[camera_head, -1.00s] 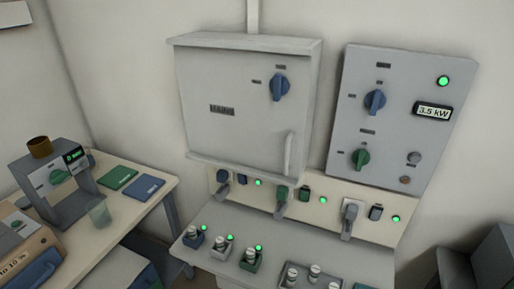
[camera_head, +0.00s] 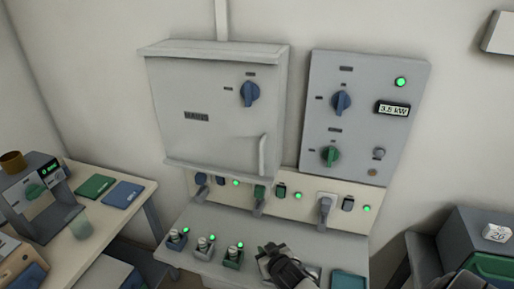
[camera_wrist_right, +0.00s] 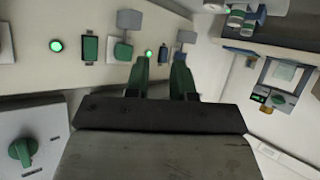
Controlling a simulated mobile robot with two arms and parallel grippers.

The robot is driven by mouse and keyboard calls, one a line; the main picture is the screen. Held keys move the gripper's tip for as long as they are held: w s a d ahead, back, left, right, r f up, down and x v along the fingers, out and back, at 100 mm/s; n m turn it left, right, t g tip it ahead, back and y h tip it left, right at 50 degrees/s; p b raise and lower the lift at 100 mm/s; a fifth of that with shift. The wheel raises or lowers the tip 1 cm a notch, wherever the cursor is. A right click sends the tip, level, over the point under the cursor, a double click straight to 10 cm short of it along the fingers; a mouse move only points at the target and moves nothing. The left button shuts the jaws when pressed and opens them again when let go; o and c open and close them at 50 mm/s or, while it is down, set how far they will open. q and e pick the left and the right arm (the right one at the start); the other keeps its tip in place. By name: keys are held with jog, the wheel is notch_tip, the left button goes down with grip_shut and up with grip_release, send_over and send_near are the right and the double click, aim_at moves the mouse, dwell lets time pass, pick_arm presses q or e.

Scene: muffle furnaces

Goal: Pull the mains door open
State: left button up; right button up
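The mains door (camera_head: 205,115) is the front of a grey wall box labelled MAINS. It looks shut. It has a blue rotary knob (camera_head: 249,94) at its upper right and a vertical grey handle (camera_head: 262,155) at its lower right. My right gripper (camera_head: 268,252) shows at the bottom of the head view, below the door and clear of its handle. In the right wrist view its two fingers (camera_wrist_right: 163,68) stand apart with nothing between them. The door handle is not clearly visible in the wrist view. My left gripper is in neither view.
A control panel (camera_head: 366,115) with knobs and a 3.5 kW display is right of the box. Below runs a cream socket strip (camera_head: 300,199) with plugs and green lights. A shelf (camera_head: 205,270) under it carries several small items. A table (camera_head: 110,217) stands left.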

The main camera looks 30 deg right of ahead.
notch_tip(320, 180, up, 17)
jog(key=w+d+m+t+h, duration=0.1)
jog(key=w+d+t, duration=0.1)
jog(key=w+t, duration=0.1)
jog(key=m+t+h+p, duration=0.1)
jog(key=t+h+p, duration=0.1)
send_near(262, 155)
jog(key=p+x, duration=0.2)
jog(key=x, duration=0.7)
jog(key=shift+w+r, duration=0.15)
jog(key=shift+w, duration=0.1)
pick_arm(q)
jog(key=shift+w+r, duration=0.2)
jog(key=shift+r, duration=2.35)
pick_arm(e)
jog(key=shift+w+d, duration=0.2)
jog(key=shift+w, duration=0.4)
jog(key=shift+c, duration=0.2)
grip_shut()
